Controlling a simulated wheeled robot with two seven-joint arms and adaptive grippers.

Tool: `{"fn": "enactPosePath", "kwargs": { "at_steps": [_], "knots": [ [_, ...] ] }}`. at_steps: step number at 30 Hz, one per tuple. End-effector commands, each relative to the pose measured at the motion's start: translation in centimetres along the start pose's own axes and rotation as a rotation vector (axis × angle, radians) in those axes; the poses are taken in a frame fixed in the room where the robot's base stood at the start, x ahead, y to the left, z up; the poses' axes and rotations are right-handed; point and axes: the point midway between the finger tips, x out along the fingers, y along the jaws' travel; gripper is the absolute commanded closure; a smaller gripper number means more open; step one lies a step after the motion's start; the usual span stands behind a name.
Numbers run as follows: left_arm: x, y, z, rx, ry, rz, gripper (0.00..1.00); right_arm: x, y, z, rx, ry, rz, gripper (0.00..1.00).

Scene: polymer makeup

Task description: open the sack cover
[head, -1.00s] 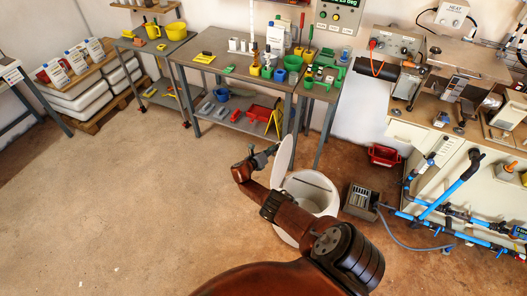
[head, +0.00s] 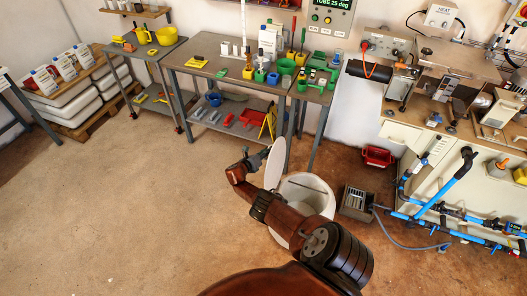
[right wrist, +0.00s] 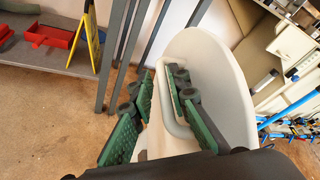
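The sack cover is a white round lid (head: 275,164), standing steeply tilted at the left rim of a white round bin (head: 318,193). The bin's mouth is exposed. In the right wrist view the lid (right wrist: 225,75) fills the middle, with a pale loop handle (right wrist: 182,132) on its face. My right gripper (head: 258,160) is at the lid's left side. In the wrist view its green-padded fingers (right wrist: 155,112) are apart. One finger appears inside the handle loop and the other outside it; firm contact cannot be told. My left gripper is out of view.
A grey box (head: 357,202) with a hose stands right of the bin, and a red crate (head: 378,157) lies behind it. Workbenches (head: 205,75) line the back wall. Blue pipes (head: 435,205) run at the right. The floor at left is clear.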

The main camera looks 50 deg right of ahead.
Motion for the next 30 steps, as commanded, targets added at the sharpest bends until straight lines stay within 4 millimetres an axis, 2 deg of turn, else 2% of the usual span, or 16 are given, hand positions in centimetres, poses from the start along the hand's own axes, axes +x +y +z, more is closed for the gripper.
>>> {"fn": "enactPosePath", "kwargs": {
  "at_steps": [11, 17, 30],
  "knots": [
    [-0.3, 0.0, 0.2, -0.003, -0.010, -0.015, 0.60, -1.9, 0.8, 0.5, -0.004, -0.011, 0.002, 0.84],
    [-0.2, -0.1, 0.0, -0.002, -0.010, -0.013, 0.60, -3.8, 0.8, 0.5, -0.002, -0.010, 0.001, 0.84],
    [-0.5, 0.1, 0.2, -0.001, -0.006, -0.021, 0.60, -10.4, -0.2, 0.0, 0.005, 0.001, 0.004, 0.84]
  ]
}}
